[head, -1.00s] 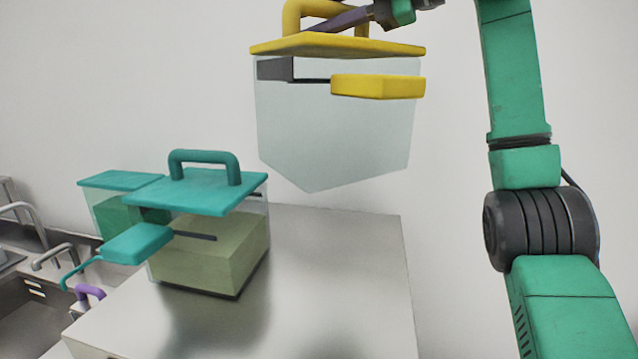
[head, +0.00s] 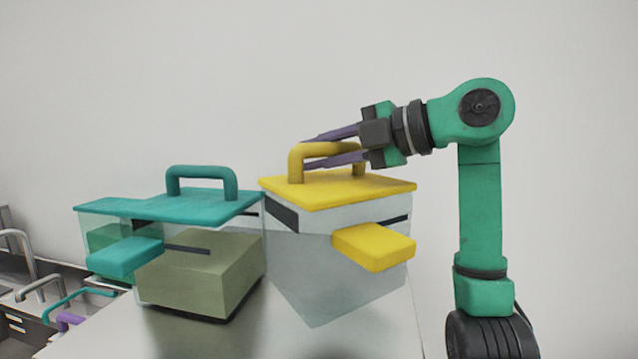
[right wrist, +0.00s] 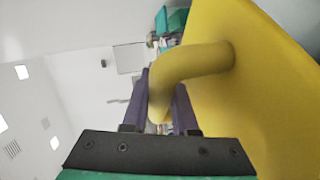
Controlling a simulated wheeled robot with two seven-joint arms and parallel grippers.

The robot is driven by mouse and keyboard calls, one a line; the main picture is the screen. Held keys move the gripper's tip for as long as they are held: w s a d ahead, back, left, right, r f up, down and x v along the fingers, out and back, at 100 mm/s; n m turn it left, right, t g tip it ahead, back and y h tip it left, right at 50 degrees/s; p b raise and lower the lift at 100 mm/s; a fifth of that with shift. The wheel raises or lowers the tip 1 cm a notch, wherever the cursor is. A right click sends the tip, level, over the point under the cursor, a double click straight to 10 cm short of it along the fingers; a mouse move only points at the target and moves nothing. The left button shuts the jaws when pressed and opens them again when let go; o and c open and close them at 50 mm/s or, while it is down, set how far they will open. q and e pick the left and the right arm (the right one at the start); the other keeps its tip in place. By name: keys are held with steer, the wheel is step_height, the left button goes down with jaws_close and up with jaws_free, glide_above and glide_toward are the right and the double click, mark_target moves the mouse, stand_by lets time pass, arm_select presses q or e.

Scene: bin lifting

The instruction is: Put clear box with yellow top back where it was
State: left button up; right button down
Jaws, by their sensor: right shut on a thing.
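The clear box with yellow top (head: 340,285) is at the right of the head view, tilted, with one lower corner pointing down. Its yellow lid (head: 345,192) has an arched yellow handle (head: 295,165) and a yellow block (head: 375,247) on its side. My right gripper (head: 318,150) comes in from the right with its purple fingers on either side of the handle and is shut on it. The handle also shows between the fingers in the right wrist view (right wrist: 190,70). Whether the box's bottom touches the counter is unclear. My left gripper is out of view.
A clear box with a teal top (head: 200,207) and olive contents stands just left of the yellow-topped box, very close to it. Another teal-lidded box (head: 105,207) is behind it. The metal counter (head: 185,335) ends at the left by a sink area with taps (head: 22,245).

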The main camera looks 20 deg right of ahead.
mark_target(315, 176)
step_height(315, 176, down, 3)
steer(key=shift+a+r, duration=0.1)
steer(key=shift+f, duration=0.45)
steer(key=c, duration=0.7)
jaws_free()
steer(key=b+v, duration=0.2)
steer(key=v, duration=0.2)
steer(key=shift+s+d, duration=0.25)
steer(key=shift+d, duration=0.05)
steer(key=b+v, duration=0.1)
steer(key=v, duration=0.6)
steer(key=shift+s+d+r, duration=0.15)
steer(key=shift+s+r, duration=0.15)
steer(key=shift+w, duration=0.1)
